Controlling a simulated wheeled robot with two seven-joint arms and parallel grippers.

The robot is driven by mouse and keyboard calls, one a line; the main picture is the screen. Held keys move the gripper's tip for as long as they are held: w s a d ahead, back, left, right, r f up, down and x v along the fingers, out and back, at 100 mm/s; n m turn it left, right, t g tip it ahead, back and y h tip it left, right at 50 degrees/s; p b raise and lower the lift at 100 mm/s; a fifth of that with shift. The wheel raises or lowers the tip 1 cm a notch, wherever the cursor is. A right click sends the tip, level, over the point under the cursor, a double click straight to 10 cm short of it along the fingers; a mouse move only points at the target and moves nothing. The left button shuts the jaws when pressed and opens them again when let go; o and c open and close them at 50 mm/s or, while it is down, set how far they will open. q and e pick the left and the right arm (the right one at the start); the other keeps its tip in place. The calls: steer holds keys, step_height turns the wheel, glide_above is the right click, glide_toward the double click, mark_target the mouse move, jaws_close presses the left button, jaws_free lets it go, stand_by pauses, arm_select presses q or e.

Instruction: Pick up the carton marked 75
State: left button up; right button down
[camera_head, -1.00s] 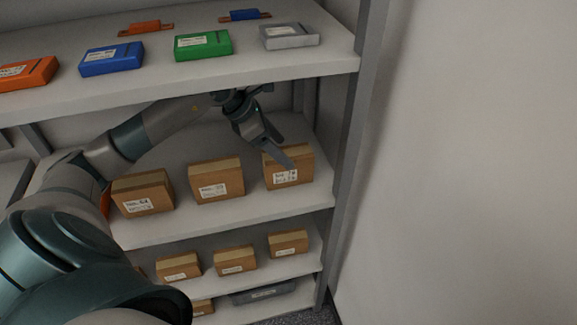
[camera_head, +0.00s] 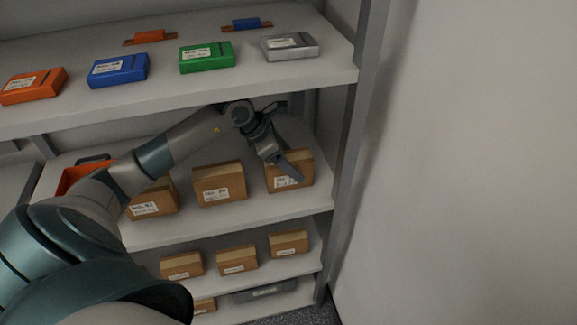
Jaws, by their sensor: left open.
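Three brown cartons stand in a row on the middle shelf: a left one (camera_head: 152,200), a middle one (camera_head: 219,184) and a right one (camera_head: 303,168). Each has a white label, but the print is too blurred for me to tell which is marked 75. My left gripper (camera_head: 291,172) is open at the right carton, its fingers pointing down and covering part of the carton's front and label. I cannot tell whether the fingers touch it. My left forearm hides part of the left carton. My right gripper is not in view.
The upper shelf (camera_head: 300,76) holds orange, blue, green and grey boxes and overhangs my left arm. Smaller cartons (camera_head: 237,260) stand on the shelf below. An orange bin (camera_head: 72,178) sits at the left. A shelf post (camera_head: 349,150) and wall stand close at the right.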

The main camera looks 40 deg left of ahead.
arm_select(q)
steer(key=shift+p+x, duration=0.4)
steer(key=shift+x, duration=0.9)
steer(key=c, duration=1.5)
